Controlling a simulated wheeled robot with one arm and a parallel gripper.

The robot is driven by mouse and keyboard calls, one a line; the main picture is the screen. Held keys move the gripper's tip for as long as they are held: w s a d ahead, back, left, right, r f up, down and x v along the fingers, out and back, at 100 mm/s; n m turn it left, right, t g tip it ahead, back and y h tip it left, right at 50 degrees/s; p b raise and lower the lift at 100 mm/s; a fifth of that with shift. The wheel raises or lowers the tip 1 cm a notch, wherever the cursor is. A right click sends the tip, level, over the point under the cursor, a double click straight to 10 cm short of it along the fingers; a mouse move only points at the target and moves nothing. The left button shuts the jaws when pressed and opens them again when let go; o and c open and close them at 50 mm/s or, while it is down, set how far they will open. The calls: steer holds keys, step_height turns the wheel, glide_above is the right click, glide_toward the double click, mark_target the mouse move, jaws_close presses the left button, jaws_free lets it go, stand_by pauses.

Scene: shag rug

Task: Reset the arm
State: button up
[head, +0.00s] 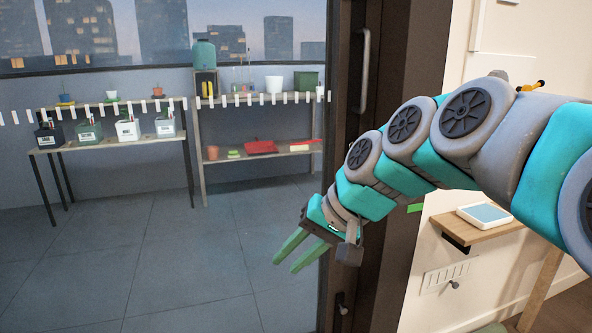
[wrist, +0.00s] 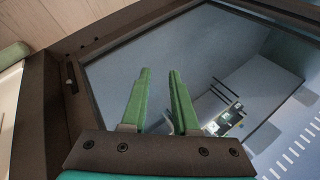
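My teal and grey arm reaches in from the right in the head view. My gripper (head: 287,249) has two green fingers pointing down and left, in front of the dark door frame and the glass. The fingers are apart with nothing between them. In the wrist view my gripper (wrist: 160,75) also shows its two green fingers spaced apart and empty, over the glass pane and dark frame. Whether the fingers are spread fully is hard to judge.
A dark door frame (head: 398,110) with a metal handle (head: 365,72) stands close behind my arm. Shelves (head: 262,165) with pots and boxes stand beyond the glass. A small wooden shelf (head: 447,222) holding a tablet-like device (head: 485,215) is at the right.

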steer(key=s+d+f+g+h, duration=0.2)
steer(key=s+d+f, duration=0.6)
steer(key=s, duration=0.4)
steer(key=s+d+f+g+h, duration=0.2)
steer(key=s+d+f+h, duration=0.2)
steer(key=s+d+f, duration=0.4)
steer(key=s+f, duration=0.2)
steer(key=s, duration=0.3)
steer(key=shift+d+n+g+p, duration=0.15)
steer(key=shift+n+g+p, duration=0.15)
steer(key=shift+n+p, duration=0.1)
